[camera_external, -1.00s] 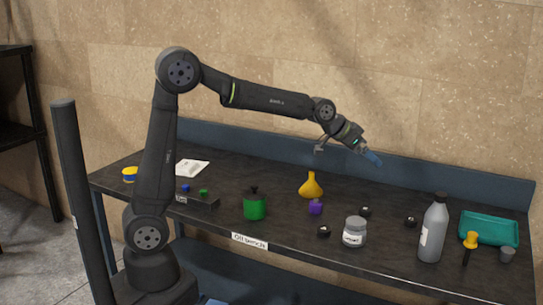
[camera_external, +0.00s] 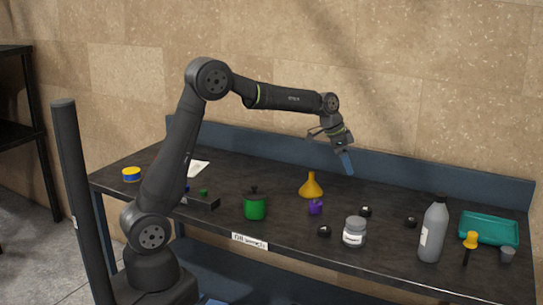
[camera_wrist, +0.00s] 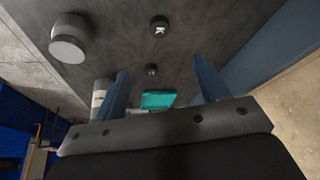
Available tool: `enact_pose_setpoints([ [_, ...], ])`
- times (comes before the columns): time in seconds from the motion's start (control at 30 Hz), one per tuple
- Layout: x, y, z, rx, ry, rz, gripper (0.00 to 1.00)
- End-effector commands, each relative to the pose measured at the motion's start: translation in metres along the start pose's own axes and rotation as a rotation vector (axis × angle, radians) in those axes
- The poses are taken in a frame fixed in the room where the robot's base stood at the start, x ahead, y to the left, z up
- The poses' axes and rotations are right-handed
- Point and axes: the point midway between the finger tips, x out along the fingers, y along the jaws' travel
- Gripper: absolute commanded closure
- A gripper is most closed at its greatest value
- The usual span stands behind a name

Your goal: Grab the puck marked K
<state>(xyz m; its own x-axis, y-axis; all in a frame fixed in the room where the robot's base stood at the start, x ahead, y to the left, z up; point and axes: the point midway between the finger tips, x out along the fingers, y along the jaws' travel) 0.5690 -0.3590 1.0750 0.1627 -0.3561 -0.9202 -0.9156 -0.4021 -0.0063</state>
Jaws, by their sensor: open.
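The puck marked K (camera_wrist: 160,28) is a small black disc with a white K on top. It lies on the dark bench, near the top middle of the wrist view. In the external view it appears to be the black puck (camera_external: 365,211) just behind the grey-lidded jar. My gripper (camera_external: 347,163) is open and empty, above the bench toward the back wall, with its blue fingers pointing down. In the wrist view its two fingers (camera_wrist: 160,68) are spread apart, with nothing held between them.
Two other black pucks (camera_external: 324,231) (camera_external: 411,221) lie nearby. The jar (camera_external: 354,233) stands close to the K puck. A grey bottle (camera_external: 433,232), teal tray (camera_external: 489,228) and yellow screwdriver (camera_external: 470,241) are to the right. A yellow funnel (camera_external: 311,186) and purple item (camera_external: 315,207) are left.

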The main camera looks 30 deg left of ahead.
Motion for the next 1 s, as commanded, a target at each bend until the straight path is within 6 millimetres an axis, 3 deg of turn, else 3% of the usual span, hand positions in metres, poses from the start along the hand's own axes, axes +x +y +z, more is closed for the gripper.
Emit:
enact_pose_setpoints([
  [0.17, 0.021, -0.002, 0.003, 0.015, -0.014, 0.018, 0.33],
  [0.6, 0.110, 0.000, 0.003, 0.014, -0.012, 0.014, 0.33],
  [0.87, 0.128, 0.000, 0.002, 0.013, -0.010, 0.013, 0.33],
  [1.0, 0.146, 0.001, -0.004, 0.013, -0.011, 0.013, 0.33],
])
